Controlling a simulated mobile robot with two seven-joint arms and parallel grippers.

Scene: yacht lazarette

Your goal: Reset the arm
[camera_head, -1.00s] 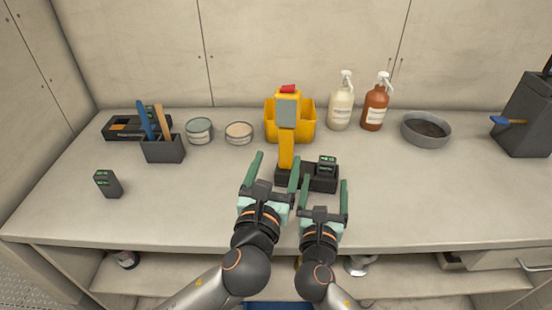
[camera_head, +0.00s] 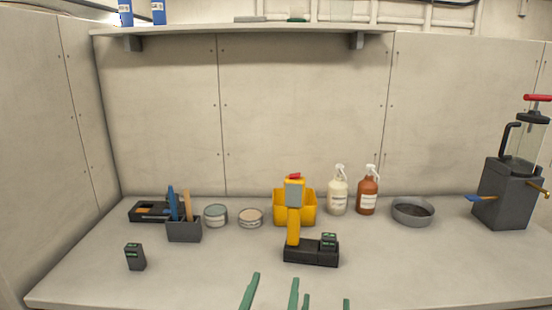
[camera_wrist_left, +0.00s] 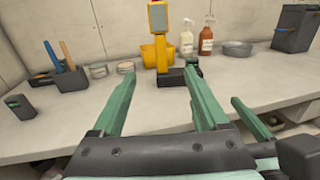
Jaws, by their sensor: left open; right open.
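My left gripper (camera_head: 272,291) shows only its green fingertips at the bottom edge of the head view. In the left wrist view its two fingers (camera_wrist_left: 160,100) stand wide apart with nothing between them. My right gripper (camera_head: 326,303) shows only two fingertips at the bottom edge, apart and with nothing seen between them. One of its fingers also shows in the left wrist view at the right. Both grippers are in front of a yellow upright tool (camera_head: 294,212) with a grey face, which stands at a black base (camera_head: 311,256) holding a small dark block (camera_head: 328,240).
A shelf (camera_head: 245,27) hangs above.

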